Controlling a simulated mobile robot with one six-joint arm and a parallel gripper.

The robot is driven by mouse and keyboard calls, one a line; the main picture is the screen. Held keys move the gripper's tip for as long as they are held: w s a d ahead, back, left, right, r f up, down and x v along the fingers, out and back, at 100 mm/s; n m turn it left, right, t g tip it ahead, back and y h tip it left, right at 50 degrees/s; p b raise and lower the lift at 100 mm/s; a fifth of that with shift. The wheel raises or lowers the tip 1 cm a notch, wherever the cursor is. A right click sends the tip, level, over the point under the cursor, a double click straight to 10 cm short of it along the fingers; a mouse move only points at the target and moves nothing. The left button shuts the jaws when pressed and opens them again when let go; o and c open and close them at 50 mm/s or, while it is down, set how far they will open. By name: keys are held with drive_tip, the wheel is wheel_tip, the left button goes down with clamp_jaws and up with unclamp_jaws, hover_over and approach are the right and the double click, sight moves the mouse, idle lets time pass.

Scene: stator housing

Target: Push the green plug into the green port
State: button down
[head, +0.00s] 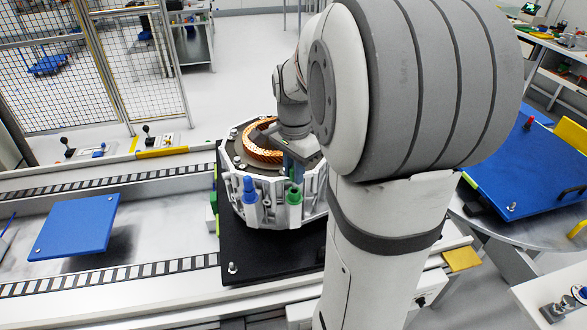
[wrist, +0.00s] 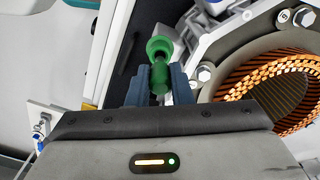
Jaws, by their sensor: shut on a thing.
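The stator housing (head: 284,212) is a silvery ring-shaped casting with copper windings (wrist: 281,95) inside. A green port (head: 294,194) shows on its near side in the head view. My gripper (wrist: 159,88) is shut on the green plug (wrist: 159,76), which sits between its two blue-grey fingers in the wrist view. A wider green part (wrist: 160,47), seemingly the port, lies just beyond the plug and lines up with it. I cannot tell whether the plug has entered it. In the head view my arm partly hides the gripper.
A blue connector (head: 250,190) stands left of the green port on the housing. The housing rests on a black plate (head: 262,252) on a conveyor.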

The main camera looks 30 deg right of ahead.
drive_tip(key=shift+f+b, duration=1.2)
drive_tip(key=shift+f, duration=0.5)
drive_tip(key=c, duration=1)
unclamp_jaws()
drive_tip(key=shift+o, duration=0.2)
drive_tip(key=shift+r, duration=0.1)
drive_tip(key=o, duration=0.5)
drive_tip(key=shift+s+r, duration=0.1)
drive_tip(key=shift+o, duration=0.2)
drive_tip(key=shift+r, duration=0.1)
drive_tip(key=shift+c, duration=0.2)
drive_tip(key=shift+o, duration=0.3)
drive_tip(key=shift+a, duration=0.15)
